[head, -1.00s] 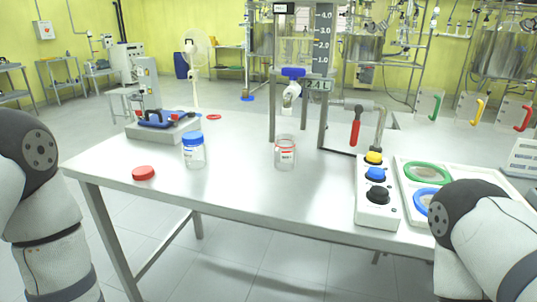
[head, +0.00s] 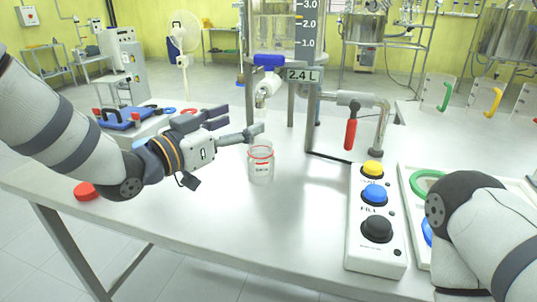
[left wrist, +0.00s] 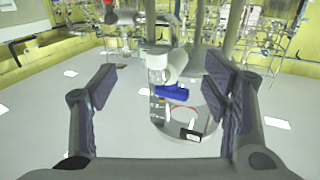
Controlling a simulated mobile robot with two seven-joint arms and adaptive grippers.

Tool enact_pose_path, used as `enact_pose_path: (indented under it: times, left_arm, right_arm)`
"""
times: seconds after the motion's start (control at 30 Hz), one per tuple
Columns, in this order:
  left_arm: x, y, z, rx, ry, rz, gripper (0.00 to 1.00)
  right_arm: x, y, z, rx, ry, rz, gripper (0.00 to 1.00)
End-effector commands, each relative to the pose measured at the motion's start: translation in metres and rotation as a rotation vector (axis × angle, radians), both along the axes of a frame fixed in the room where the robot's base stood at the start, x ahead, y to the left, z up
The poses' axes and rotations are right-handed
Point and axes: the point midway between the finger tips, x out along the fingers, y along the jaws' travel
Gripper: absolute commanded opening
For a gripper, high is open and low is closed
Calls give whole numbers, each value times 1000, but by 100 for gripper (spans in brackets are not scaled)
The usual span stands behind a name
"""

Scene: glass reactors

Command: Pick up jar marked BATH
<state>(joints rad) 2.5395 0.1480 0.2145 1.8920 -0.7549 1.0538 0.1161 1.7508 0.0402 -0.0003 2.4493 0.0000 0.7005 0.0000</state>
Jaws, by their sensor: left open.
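The clear glass jar (head: 261,173) with a red rim stands upright on the table; its small label seems to read BATH. My left gripper (head: 236,122) is open and empty, its fingers pointing right. Its lower fingertip is close to the jar's rim; I cannot tell whether they touch. In the left wrist view, a clear glass vessel with a red ring and a label, apparently the jar (left wrist: 208,128), shows between the spread fingers of the left gripper (left wrist: 165,80). A blue valve and white outlet overlap it there. My right gripper is out of view.
A reactor outlet with a blue valve (head: 268,62) hangs behind the jar. A red-handled lever (head: 351,133) and a button box (head: 359,250) stand to the right. A red lid (head: 86,191) lies at left. The table's front middle is clear.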

Motion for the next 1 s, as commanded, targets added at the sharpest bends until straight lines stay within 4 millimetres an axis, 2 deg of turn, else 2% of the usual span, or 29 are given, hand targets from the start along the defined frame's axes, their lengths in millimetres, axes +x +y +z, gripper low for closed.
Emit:
enact_pose_path:
  times: [0.1, 0.2, 0.3, 0.47, 0.7, 0.97, 1.0]
  left_arm:
    - [0, 0, -38, 3, 19, 1, 69]
    - [0, 1, -67, 1, 20, 1, 69]
    - [0, 1, -86, 2, 16, 2, 69]
    - [15, -13, -80, 2, 7, 0, 69]
    - [51, -43, -82, 3, 8, 1, 69]
    - [57, -48, -78, 1, 6, 2, 69]
    - [57, -48, -77, 1, 6, 2, 67]
  right_arm:
    - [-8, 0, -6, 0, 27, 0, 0]
    - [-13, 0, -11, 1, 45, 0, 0]
    - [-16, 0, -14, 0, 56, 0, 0]
    - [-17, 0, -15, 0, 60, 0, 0]
    - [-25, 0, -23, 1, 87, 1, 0]
    - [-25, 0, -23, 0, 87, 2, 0]
    - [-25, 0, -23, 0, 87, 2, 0]
